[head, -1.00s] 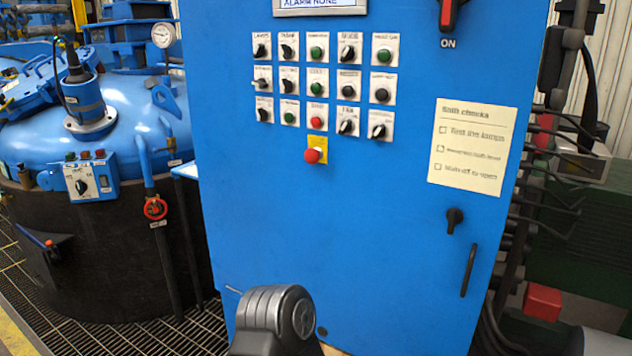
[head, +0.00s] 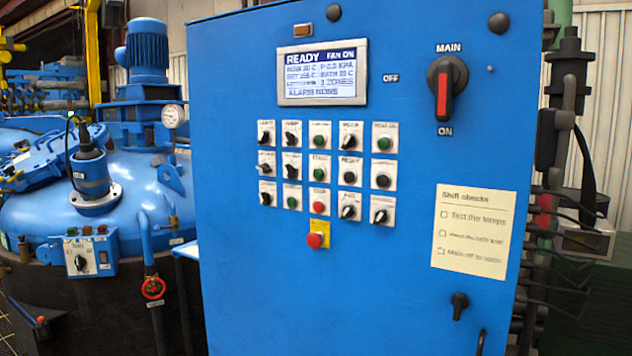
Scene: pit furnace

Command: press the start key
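The blue control cabinet (head: 300,290) carries a grid of switches and push buttons. A green button (head: 319,174) sits in the middle of the grid; its label is blurred but may read START. A red button (head: 318,205) is right below it, with a label that looks like STOP. Other green buttons are at the top middle (head: 318,142), top right (head: 384,144) and lower left (head: 292,202). The screen (head: 322,73) reads READY, FAN ON and ALARM NONE. Neither of my grippers is in view.
A red emergency-type button (head: 315,241) on a yellow plate sits below the grid. The main switch (head: 446,89) has its red handle pointing down to ON. A paper checklist (head: 473,228) is at right. A blue furnace vessel (head: 125,190) stands at left. Nothing blocks the cabinet front.

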